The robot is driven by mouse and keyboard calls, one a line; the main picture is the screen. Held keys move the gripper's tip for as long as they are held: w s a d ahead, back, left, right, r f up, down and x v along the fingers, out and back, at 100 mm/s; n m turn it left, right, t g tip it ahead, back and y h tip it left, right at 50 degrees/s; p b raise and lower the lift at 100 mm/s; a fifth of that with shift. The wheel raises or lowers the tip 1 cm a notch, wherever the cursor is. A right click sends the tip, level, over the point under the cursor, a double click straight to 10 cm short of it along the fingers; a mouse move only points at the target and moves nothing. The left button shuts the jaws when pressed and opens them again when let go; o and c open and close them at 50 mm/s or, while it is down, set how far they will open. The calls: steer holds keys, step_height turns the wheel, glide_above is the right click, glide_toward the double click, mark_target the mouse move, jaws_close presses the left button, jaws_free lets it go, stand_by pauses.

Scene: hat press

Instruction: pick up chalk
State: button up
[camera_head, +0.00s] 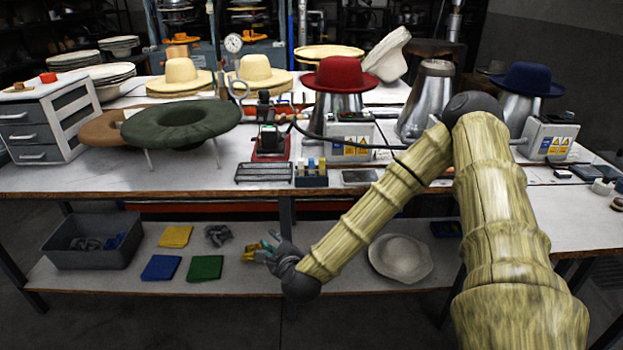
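No piece can be made out for certain as the chalk. A small dark holder (311,180) with short pale, yellow and blue upright pieces stands at the table's front edge, and these may be chalk. Small whitish pieces (602,187) lie at the table's right end, too small to identify. My gripper (262,250) is low at the front of the table, in front of the lower shelf. Its fingers point left, close in the picture to a small yellowish item (250,254). Whether they touch it or hold anything is unclear.
The wooden-edged table (200,178) carries hats, metal hat blocks and control boxes. A green brimmed form (180,122) overhangs at left. The lower shelf (110,281) holds a grey bin (95,258), folded cloths (205,268) and a pale hat (401,259). Its front left strip is clear.

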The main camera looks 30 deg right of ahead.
steer(key=w+d+r+m+t+h+b, duration=0.1)
steer(key=w+d+r+m+h, duration=0.15)
steer(key=d+r+m, duration=0.3)
steer(key=m+h, duration=0.5)
steer(key=m, duration=0.2)
glide_toward(312, 167)
steer(key=shift+y, duration=0.25)
steer(key=shift+x, duration=4.5)
steer(key=shift+c, duration=0.2)
jaws_close()
